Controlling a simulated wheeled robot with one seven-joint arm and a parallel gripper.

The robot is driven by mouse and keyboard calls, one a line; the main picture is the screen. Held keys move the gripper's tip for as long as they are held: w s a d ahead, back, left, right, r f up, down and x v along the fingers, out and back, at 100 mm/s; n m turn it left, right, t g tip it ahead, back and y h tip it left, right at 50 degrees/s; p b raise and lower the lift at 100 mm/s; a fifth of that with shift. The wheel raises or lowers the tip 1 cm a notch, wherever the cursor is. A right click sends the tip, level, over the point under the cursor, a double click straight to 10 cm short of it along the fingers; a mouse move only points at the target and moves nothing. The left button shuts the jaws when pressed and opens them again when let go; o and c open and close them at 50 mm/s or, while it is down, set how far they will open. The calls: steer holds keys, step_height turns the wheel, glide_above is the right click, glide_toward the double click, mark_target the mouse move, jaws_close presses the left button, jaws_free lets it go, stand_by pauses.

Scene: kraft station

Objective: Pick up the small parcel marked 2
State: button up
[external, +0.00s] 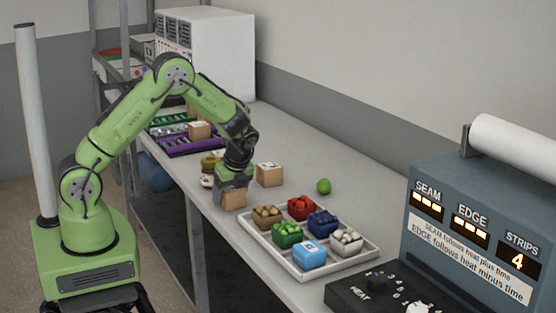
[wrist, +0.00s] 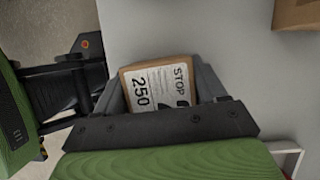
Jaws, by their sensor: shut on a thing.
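My gripper (external: 236,186) is shut on a small brown cardboard parcel (external: 232,199) near the table's left edge. In the wrist view the parcel (wrist: 160,74) sits between the two grey fingers. Its white label reads STOP and 250; a large dark numeral on the label is partly covered by the gripper, so I cannot read it fully. I cannot tell whether the parcel touches the table. A second brown parcel (external: 270,175) with a white label stands to the right. Another brown parcel (external: 199,131) is farther back by the purple tray.
A white tray (external: 374,253) with several coloured baskets lies just in front. Small jars (external: 207,178) stand close to the gripper's left. A blue-grey machine (external: 465,235) is at the right. The table's back right side is clear.

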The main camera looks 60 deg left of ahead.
steer(key=shift+c, duration=1)
